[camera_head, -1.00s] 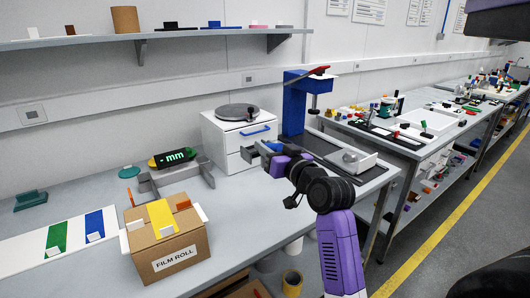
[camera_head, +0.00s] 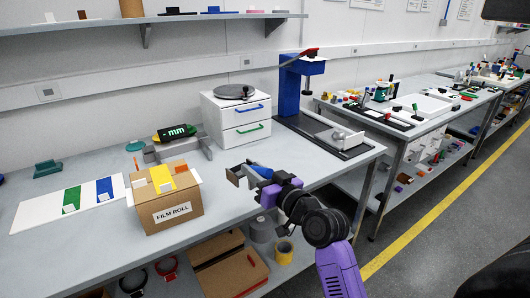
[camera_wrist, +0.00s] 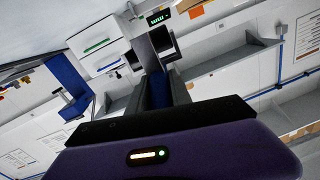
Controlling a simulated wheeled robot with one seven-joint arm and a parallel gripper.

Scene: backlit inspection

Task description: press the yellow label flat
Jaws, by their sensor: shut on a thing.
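A cardboard box (camera_head: 169,208) marked FILM ROLL stands on the bench at left. The yellow label (camera_head: 161,178) lies on its top; whether it lies flat everywhere I cannot tell. Small orange and white pieces sit around it. My gripper (camera_head: 258,172) is above the bench, to the right of the box and apart from it. It is shut on a blue-handled tool (camera_head: 236,176) with a grey-brown plate, which points toward the box. In the wrist view the tool (camera_wrist: 148,55) stands between the fingers; its far edge is partly hidden.
A white drawer unit (camera_head: 229,122) and a blue stand (camera_head: 291,95) are behind my gripper. A grey fixture with a green "mm" display (camera_head: 177,132) is behind the box. A white board (camera_head: 38,212) with green and blue strips lies left. Bench space between box and gripper is clear.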

